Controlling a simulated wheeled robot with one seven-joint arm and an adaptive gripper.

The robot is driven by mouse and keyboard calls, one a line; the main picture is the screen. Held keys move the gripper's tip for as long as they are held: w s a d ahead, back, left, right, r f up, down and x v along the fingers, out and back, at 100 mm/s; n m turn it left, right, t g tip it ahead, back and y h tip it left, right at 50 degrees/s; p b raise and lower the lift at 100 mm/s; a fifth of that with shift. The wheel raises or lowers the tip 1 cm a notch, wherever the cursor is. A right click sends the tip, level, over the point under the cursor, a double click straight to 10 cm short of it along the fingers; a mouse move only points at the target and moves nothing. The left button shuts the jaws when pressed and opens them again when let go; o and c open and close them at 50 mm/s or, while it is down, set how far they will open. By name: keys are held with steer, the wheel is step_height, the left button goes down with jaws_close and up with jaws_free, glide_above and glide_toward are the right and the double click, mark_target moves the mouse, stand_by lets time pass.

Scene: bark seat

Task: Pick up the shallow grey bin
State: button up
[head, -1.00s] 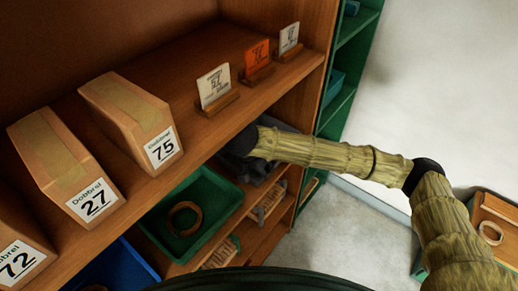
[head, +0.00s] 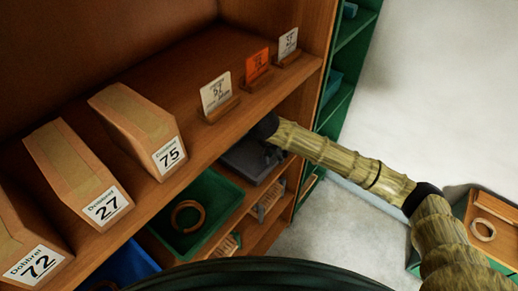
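A shallow dark grey bin (head: 243,163) sits on the lower shelf, right of the green bin, partly under the upper shelf's edge. My bark-textured arm reaches in from the right, and its dark end is above the bin's back right part. My gripper (head: 275,151) is small and dark there, partly hidden by the arm and hard to separate from the bin. I cannot tell whether its fingers are open or shut, or whether they touch the bin.
A green bin (head: 225,192) holding a brown ring (head: 187,217) stands left of the grey bin. The upper shelf (head: 205,150) overhangs, carrying numbered boxes (head: 140,125) and small cards (head: 216,91). A wooden tray (head: 490,215) is at the far right.

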steer(key=shift+p+x, duration=0.75)
steer(key=shift+x, duration=1.25)
jaws_close()
